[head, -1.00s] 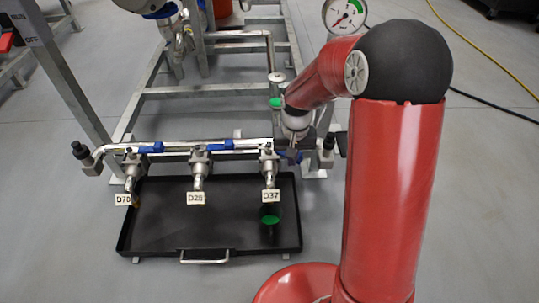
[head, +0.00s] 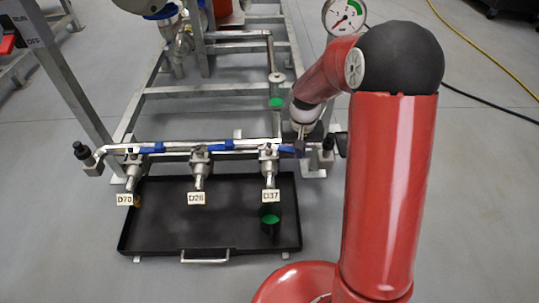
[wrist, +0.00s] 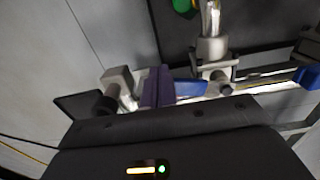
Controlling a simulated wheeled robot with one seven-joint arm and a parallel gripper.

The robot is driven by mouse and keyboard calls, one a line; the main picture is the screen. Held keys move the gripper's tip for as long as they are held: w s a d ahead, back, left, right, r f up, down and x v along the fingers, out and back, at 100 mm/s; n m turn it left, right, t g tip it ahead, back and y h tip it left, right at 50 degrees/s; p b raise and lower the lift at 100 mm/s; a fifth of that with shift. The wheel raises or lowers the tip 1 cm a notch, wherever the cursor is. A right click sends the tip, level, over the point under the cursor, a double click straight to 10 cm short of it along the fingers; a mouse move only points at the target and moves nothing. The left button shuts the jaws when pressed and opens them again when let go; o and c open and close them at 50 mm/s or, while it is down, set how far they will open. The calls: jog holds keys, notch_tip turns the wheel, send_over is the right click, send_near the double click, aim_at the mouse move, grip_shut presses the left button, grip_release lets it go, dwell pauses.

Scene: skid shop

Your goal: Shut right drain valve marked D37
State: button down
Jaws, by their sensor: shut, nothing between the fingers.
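The D37 drain valve (head: 268,155) is the rightmost of three on the pipe, above its white D37 tag (head: 270,196). Its blue lever (head: 286,153) points right, roughly along the pipe and crosswise to the outlet. The valve body also shows in the wrist view (wrist: 213,70), with the blue lever (wrist: 188,88) running left from it. My gripper (head: 300,148) is at the lever's right end. Its dark purple fingers (wrist: 158,85) are shut and empty, close beside the lever tip; I cannot tell whether they touch it.
Valves D70 (head: 132,160) and D28 (head: 199,158) have blue levers along the pipe. A black tray (head: 210,240) lies below, holding a dark cup with green inside (head: 269,219). A pipe end bracket (head: 326,155) stands just right of my gripper. Open floor lies left.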

jog(key=shift+w+d, duration=0.1)
jog(key=shift+w, duration=0.05)
jog(key=shift+w+d, duration=0.25)
jog(key=shift+w, duration=0.3)
jog(key=shift+s, duration=0.15)
notch_tip(320, 180, up, 7)
jog(key=p, duration=0.5)
jog(key=shift+s+p, duration=0.3)
jog(key=shift+s, duration=0.15)
dwell(0.5)
